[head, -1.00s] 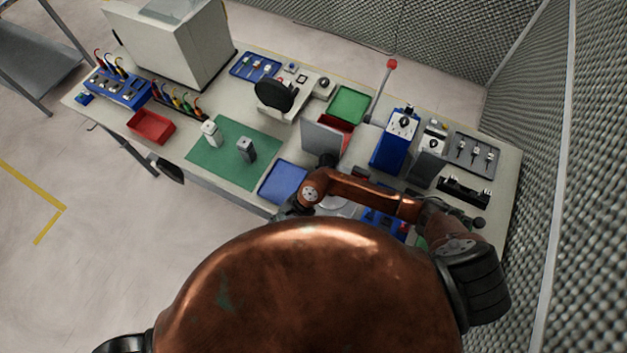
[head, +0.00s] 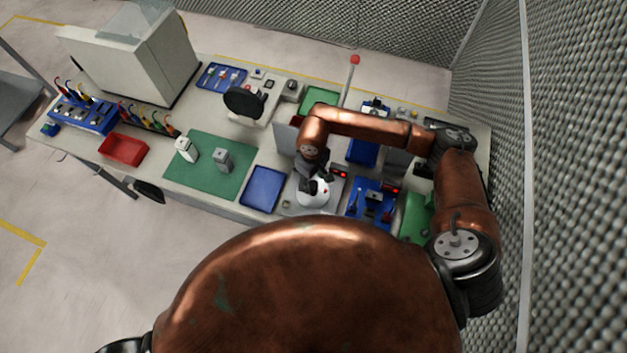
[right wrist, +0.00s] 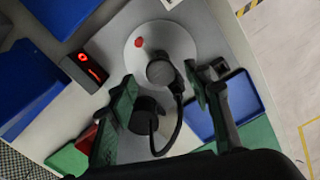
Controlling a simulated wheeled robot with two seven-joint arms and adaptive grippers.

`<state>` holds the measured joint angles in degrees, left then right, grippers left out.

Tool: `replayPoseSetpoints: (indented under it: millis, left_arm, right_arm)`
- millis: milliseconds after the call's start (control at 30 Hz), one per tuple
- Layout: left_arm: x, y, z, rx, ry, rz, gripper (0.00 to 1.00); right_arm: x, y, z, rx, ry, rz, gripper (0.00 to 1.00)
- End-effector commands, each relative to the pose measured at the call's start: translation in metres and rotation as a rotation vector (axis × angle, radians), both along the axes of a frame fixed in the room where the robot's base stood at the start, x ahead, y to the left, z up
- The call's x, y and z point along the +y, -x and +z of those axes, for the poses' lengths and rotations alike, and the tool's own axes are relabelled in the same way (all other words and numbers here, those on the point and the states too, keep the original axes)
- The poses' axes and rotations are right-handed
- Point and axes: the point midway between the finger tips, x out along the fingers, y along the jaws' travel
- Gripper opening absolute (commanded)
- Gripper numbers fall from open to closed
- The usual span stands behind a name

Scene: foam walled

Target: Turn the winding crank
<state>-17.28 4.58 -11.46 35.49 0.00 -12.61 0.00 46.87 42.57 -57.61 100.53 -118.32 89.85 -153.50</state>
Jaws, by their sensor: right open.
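The winding crank's round white disc (head: 313,195) sits on a grey plate near the bench's front edge. In the right wrist view, the disc (right wrist: 185,40) carries a red mark and a black round hub; a black knob (right wrist: 148,113) and a curved black piece lie nearer the camera. My right gripper (head: 318,182) is over the disc, pointing down and partly covering it. In the right wrist view, my right gripper (right wrist: 165,95) is open, with the black parts showing between its fingers. I cannot tell whether it touches them. My left gripper is not in view.
A small box with a red display (right wrist: 85,68) stands beside the disc. A blue tray (head: 262,188) is left of the crank, and a blue fixture (head: 370,203) is right of it. A green mat (head: 205,175) lies further left. A mesh wall (head: 570,150) borders the right.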

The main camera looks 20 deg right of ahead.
Motion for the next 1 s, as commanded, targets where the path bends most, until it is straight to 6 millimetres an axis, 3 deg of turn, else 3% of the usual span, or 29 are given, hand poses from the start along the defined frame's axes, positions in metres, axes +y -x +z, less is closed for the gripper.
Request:
replayPoseSetpoints:
  millis: [200, 467, 1000]
  left_arm:
    - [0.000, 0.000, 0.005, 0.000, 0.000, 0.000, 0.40]
    - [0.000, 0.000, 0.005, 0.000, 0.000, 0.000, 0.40]
    - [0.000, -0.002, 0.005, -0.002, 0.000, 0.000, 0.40]
  right_arm:
    - [0.000, 0.000, -0.016, 0.000, 0.000, -0.002, 0.46]
    - [0.000, 0.000, -0.018, -0.001, -0.001, -0.001, 0.46]
    - [0.000, 0.000, -0.018, -0.001, -0.001, -0.001, 0.09]
